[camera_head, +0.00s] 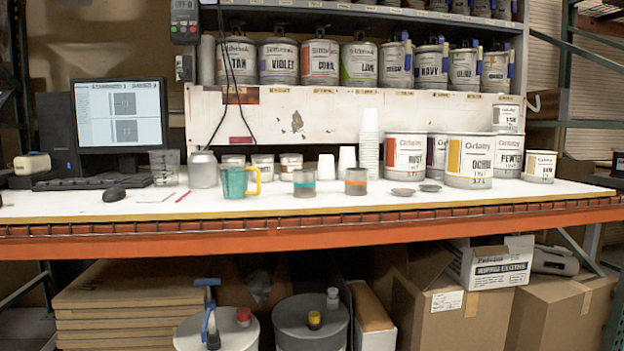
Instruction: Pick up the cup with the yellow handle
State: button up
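A teal cup (234,183) with a yellow handle (256,181) stands upright near the front edge of the white workbench, left of centre. Its handle points to the right. A grey can with a teal band (304,184) stands to its right, apart from the handle. A grey can (203,170) stands behind and to its left. My gripper is not in view.
The bench (400,202) has an orange front beam (330,235). A monitor (122,115), keyboard and mouse (115,194) are at left. Large paint cans, such as the ochre one (470,160), stand at right. A stack of white cups (368,140) stands behind. Drums and boxes fill the space below.

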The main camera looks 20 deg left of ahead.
aim_at(233, 174)
jog(key=j+z, duration=0.25)
jog(key=j, duration=0.2)
jog(key=j+z, duration=0.3)
jog(key=k+j+z, duration=0.25)
jog(key=j, duration=0.25)
jog(key=j+z, duration=0.25)
jog(key=j, duration=0.2)
jog(key=k+j+z, duration=0.15)
jog(key=j+z, duration=0.15)
